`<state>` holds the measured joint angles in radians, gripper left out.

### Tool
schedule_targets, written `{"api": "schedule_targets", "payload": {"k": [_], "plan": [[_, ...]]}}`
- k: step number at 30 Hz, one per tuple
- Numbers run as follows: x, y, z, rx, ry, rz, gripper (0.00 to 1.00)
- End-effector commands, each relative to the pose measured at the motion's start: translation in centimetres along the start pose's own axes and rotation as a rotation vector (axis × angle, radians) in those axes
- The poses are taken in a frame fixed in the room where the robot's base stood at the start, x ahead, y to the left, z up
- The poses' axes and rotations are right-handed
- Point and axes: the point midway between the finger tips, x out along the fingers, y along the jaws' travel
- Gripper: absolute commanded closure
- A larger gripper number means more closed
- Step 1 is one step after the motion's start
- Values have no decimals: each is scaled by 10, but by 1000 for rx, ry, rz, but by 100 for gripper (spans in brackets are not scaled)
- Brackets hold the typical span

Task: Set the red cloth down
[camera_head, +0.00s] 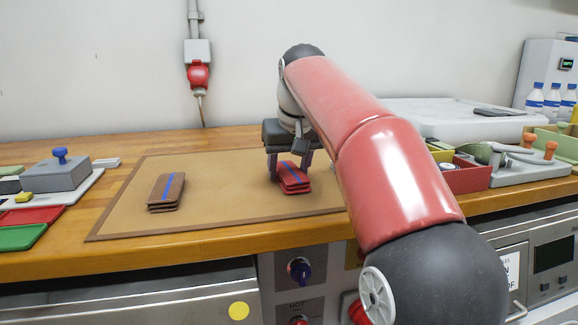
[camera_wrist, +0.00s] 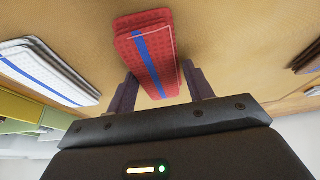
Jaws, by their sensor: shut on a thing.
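The red cloth (camera_head: 293,181) is a folded stack with a blue stripe. It is at the right part of the tan mat (camera_head: 235,199), on it or just above it; I cannot tell which. My gripper (camera_head: 289,168) points down at the cloth's far end. In the wrist view the red cloth (camera_wrist: 146,46) lies between the two fingers of my gripper (camera_wrist: 160,76), which are shut on its near end and leave most of it sticking out.
A brown folded cloth (camera_head: 165,193) lies on the mat's left. A white folded cloth with a blue stripe (camera_wrist: 45,68) shows in the wrist view. Red and green trays (camera_head: 22,237) stand at far left, a red-sided box (camera_head: 467,180) at right. Mat between brown and red cloths is bare.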

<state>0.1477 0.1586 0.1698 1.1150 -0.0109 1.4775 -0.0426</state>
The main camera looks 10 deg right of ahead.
Motion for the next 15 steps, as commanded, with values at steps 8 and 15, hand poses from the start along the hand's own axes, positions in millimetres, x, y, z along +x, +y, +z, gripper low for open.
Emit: {"api": "schedule_targets", "payload": {"k": [8,15], "plan": [[5,0,2,0,0,0,70],[3,0,1,0,0,0,26]]}}
